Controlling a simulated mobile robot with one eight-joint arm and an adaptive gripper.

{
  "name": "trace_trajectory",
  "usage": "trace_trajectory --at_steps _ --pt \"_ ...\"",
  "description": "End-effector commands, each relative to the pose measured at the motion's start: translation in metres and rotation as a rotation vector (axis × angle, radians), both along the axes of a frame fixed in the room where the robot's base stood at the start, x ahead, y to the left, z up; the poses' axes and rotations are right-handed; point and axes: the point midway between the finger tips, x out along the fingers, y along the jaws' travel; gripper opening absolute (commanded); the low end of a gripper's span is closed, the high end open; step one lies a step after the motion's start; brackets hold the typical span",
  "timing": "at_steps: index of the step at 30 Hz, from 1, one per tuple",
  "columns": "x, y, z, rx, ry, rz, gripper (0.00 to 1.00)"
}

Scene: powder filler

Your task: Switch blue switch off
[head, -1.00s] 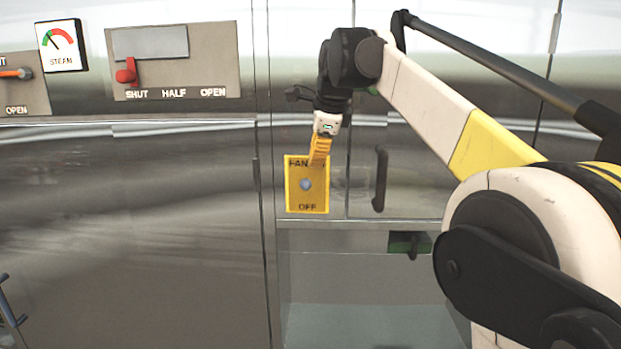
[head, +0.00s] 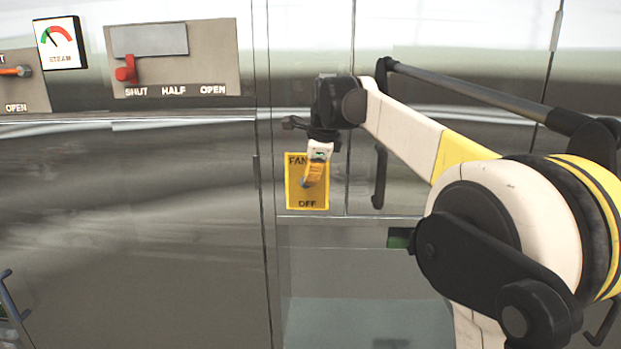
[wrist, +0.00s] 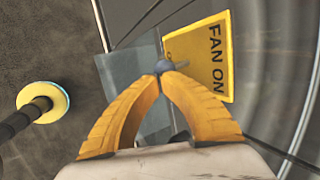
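My gripper (head: 305,182) is in front of the plate's upper half and comes down from above. Its yellow fingers meet at their tips (wrist: 163,75), at or touching the knob. The fingers hide part of the upper lettering. The lever's exact tilt is hard to tell.
A black door handle (head: 380,176) stands right of the plate, near my arm. A panel with a red lever (head: 126,70) marked SHUT, HALF, OPEN and a steam gauge (head: 60,44) are at upper left. The steel front below the plate is clear.

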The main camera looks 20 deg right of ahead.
Motion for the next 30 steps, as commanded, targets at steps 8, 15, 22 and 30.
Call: trace_trajectory --at_steps 8,15,22,30 --pt "-0.003 0.001 -0.007 -0.015 -0.047 0.001 0.00" --pt "-0.005 0.002 -0.010 -0.026 -0.080 0.000 0.00" --pt "-0.006 0.002 -0.015 -0.040 -0.123 0.000 0.00" --pt "-0.009 0.003 -0.022 -0.059 -0.182 0.002 0.00"
